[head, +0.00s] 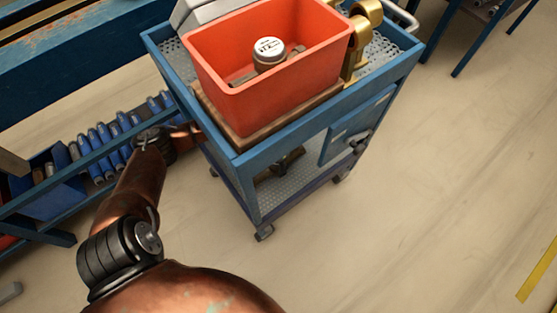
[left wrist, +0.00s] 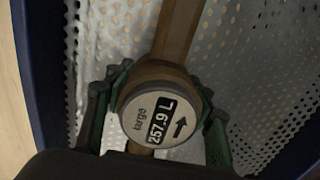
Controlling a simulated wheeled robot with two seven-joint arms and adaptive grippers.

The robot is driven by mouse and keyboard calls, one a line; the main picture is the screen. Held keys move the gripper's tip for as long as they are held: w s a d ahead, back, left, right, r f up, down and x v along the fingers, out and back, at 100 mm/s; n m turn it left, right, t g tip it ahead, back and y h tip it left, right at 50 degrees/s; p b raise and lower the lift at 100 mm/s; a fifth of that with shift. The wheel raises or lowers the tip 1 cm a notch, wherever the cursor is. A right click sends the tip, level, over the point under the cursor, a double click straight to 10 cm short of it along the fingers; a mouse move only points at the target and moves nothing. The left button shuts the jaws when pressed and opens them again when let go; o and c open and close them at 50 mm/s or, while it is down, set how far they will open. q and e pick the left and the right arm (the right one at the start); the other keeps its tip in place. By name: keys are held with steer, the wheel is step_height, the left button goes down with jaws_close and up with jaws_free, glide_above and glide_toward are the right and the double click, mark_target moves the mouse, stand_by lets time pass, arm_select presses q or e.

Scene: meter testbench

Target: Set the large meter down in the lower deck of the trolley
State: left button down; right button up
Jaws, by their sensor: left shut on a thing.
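The large meter (left wrist: 158,118), a round grey dial reading "large" and "257.9 L" on a brass-brown pipe body, sits between the green-edged fingers of my left gripper (left wrist: 160,105) in the left wrist view. The fingers close on it from both sides. The perforated lower deck (left wrist: 255,75) lies beneath it; whether they touch I cannot tell. In the head view my left arm reaches into the trolley's left side below the top deck, and its gripper is mostly hidden. A dark brownish shape (head: 280,164) shows above the lower deck (head: 300,185). My right gripper is out of view.
The blue trolley's top deck (head: 388,52) carries an orange bin (head: 270,100) with another meter (head: 268,52) inside, and a brass fitting (head: 360,35). A blue rack (head: 60,190) with several blue-handled items stands left. The floor to the right is clear.

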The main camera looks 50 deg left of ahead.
arm_select(q)
steer(key=shift+w+r, duration=0.15)
steer(key=c, duration=0.9)
jaws_free()
steer(key=shift+f, duration=0.2)
steer(key=shift+r, duration=0.15)
